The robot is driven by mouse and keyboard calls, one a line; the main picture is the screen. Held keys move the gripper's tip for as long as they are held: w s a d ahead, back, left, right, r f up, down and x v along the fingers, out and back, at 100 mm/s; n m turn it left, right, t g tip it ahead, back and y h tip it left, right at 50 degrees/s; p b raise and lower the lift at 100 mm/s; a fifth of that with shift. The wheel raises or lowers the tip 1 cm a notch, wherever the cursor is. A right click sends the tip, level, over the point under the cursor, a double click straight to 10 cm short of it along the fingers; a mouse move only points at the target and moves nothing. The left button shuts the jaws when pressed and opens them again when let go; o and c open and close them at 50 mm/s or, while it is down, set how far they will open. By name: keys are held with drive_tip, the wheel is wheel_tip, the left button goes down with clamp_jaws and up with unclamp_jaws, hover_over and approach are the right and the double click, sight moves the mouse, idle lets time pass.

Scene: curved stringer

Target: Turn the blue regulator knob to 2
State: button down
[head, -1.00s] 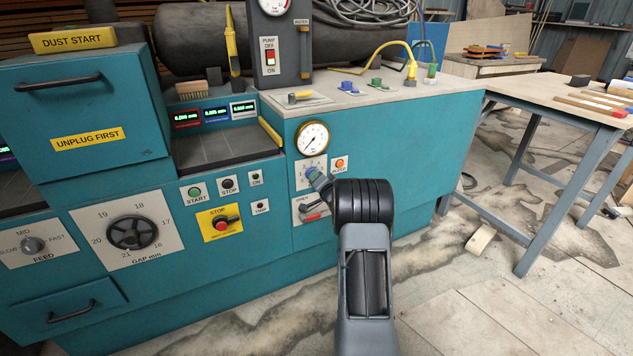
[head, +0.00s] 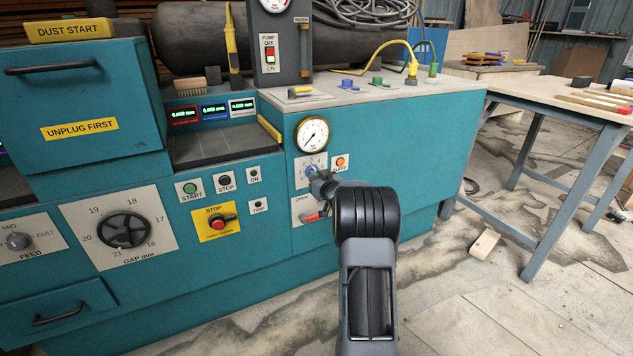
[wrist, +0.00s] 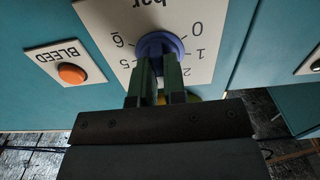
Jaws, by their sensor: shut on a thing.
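The blue regulator knob (wrist: 160,43) is on a white dial plate (wrist: 205,20) marked in bar, which appears upside down in the wrist view. The numerals 0, 1, 2, 5 and 6 show around it; the rest of the scale is hidden by my fingers. My gripper (wrist: 158,75) is shut on the knob, with one green-sided finger on each side. The knob's pointer cannot be made out. In the head view, my gripper (head: 316,176) reaches the blue knob (head: 309,170) below the round gauge, and my arm partly covers that panel.
An orange BLEED button (wrist: 71,73) is beside the dial plate. A red-handled lever (head: 314,217) sits just below the knob. The round pressure gauge (head: 312,134) is above. A wooden table (head: 560,93) stands at the right.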

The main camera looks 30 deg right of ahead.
drive_tip(key=shift+f+n+b, duration=0.1)
drive_tip(key=shift+n+b, duration=2.15)
drive_tip(key=shift+n, duration=1.45)
drive_tip(key=c, duration=1.2)
unclamp_jaws()
drive_tip(key=shift+s+a+p, duration=0.35)
drive_tip(key=shift+s+p, duration=0.2)
drive_tip(key=shift+s, duration=1.75)
drive_tip(key=shift+s+a+p, duration=0.3)
drive_tip(key=shift+s+p, duration=0.3)
drive_tip(key=shift+s, duration=1.65)
drive_tip(key=shift+s+a+p, duration=0.35)
drive_tip(key=shift+s+p, duration=0.2)
drive_tip(key=shift+s, duration=1.75)
